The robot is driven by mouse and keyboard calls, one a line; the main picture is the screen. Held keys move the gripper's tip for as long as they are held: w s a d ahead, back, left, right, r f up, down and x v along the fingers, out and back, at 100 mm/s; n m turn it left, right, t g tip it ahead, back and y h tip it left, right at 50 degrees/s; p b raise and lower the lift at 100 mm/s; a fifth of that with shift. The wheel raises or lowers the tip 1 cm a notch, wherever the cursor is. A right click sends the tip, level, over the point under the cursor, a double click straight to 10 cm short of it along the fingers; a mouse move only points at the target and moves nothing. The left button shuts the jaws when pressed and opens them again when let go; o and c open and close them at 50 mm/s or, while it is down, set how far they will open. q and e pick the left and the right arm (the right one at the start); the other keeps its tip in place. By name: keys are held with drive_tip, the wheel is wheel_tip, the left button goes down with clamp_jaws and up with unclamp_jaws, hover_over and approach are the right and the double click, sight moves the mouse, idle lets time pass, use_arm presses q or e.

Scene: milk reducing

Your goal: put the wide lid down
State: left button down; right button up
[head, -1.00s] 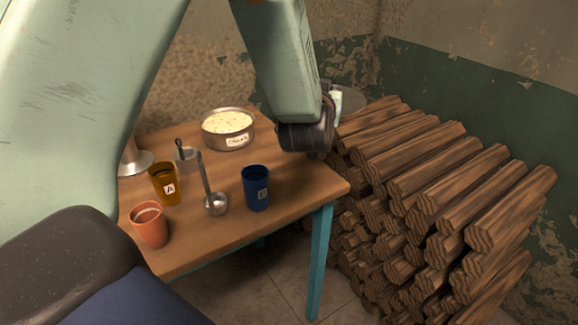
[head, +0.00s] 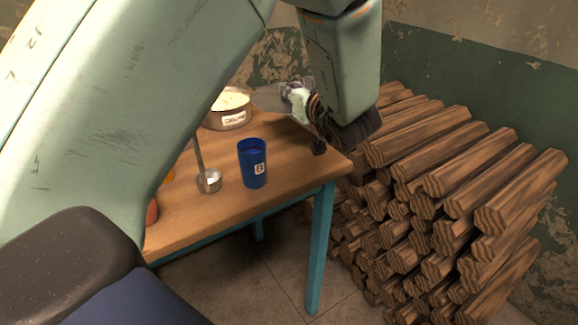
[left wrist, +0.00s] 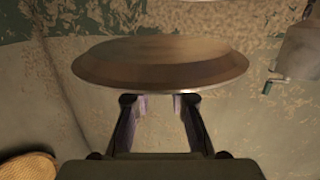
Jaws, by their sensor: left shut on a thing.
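The wide lid (head: 268,98) is a grey metal disc, held above the back right part of the table (head: 215,204), just right of the pot (head: 232,118) with pale contents. My left gripper (head: 293,95) is shut on the lid. In the left wrist view the lid (left wrist: 160,62) spans the space beyond my left gripper (left wrist: 160,101), whose two fingers stand apart at its near side. Part of the lid is hidden behind the gripper in the head view. My right gripper is not in view.
A blue cup (head: 252,164) and a ladle (head: 208,181) stand on the table in front of the pot. My left arm hides the table's left side. Stacked logs (head: 440,185) fill the right. The table's right front corner looks mostly clear.

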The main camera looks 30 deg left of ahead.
use_arm(q)
wheel_tip(320, 180, down, 3)
drive_tip(key=shift+f+b, duration=0.2)
drive_tip(key=shift+b, duration=0.7)
drive_tip(key=b, duration=0.3)
hover_over(293, 157)
wheel_tip(293, 157, down, 7)
drive_tip(key=shift+w+a+f, duration=0.1)
drive_tip(key=shift+w+a, duration=0.05)
wheel_tip(293, 157, down, 3)
drive_tip(key=shift+r+b, duration=0.1)
drive_tip(key=shift+b, duration=0.55)
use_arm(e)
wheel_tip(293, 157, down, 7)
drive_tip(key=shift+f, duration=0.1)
use_arm(q)
drive_tip(key=c, duration=1.6)
unclamp_jaws()
drive_tip(key=o, duration=0.4)
